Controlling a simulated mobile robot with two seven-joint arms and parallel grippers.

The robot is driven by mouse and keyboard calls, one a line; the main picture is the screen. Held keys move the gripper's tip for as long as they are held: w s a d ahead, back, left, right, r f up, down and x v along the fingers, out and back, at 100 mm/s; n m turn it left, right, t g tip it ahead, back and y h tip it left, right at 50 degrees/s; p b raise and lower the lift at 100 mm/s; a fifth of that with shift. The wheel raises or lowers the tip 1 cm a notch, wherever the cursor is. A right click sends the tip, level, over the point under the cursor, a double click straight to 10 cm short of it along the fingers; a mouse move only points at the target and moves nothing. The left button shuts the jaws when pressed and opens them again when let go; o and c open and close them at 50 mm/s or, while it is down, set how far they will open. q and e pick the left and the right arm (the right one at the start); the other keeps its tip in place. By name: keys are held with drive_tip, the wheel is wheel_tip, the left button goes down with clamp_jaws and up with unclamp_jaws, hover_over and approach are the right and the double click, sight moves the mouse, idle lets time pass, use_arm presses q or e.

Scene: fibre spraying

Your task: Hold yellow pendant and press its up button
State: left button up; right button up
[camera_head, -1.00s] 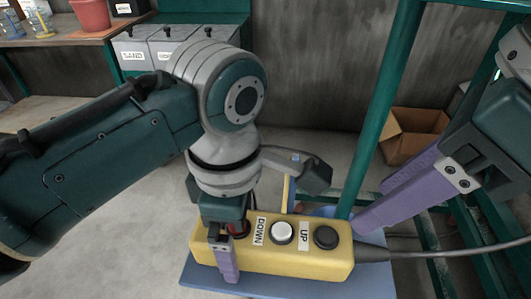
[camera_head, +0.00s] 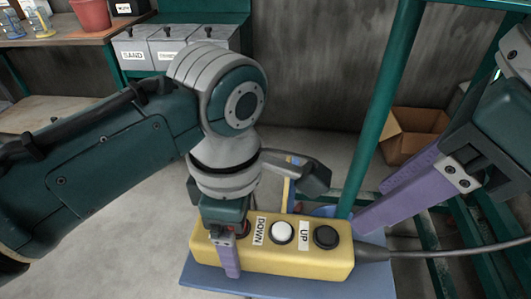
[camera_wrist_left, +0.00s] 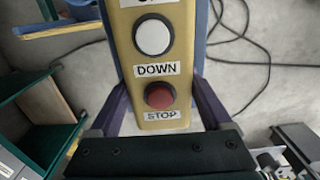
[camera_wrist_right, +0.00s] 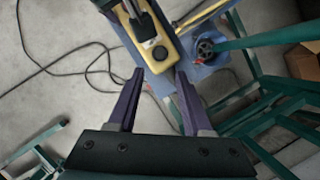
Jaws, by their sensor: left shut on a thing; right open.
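The yellow pendant (camera_head: 295,262) lies lengthwise across the lower middle of the head view, above a blue surface. Its black up button (camera_head: 326,237) is at its right end, beside the UP label. A white button (camera_head: 281,232) sits beside the DOWN label, and a red stop button (camera_wrist_left: 159,95) shows in the left wrist view. My left gripper (camera_head: 229,245) is shut around the pendant's stop end, fingers on both sides. My right gripper (camera_head: 400,190) is open and empty, above and right of the pendant. In the right wrist view the up button (camera_wrist_right: 160,53) lies beyond its fingers.
A black cable (camera_head: 450,252) runs right from the pendant's end. A green post (camera_head: 385,110) stands behind the pendant, near my right gripper. A cardboard box (camera_head: 412,135) is on the floor behind. Grey bins (camera_head: 165,45) and a shelf are at back left.

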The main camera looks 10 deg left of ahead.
use_arm(q)
clamp_jaws()
use_arm(e)
clamp_jaws()
idle(1.4)
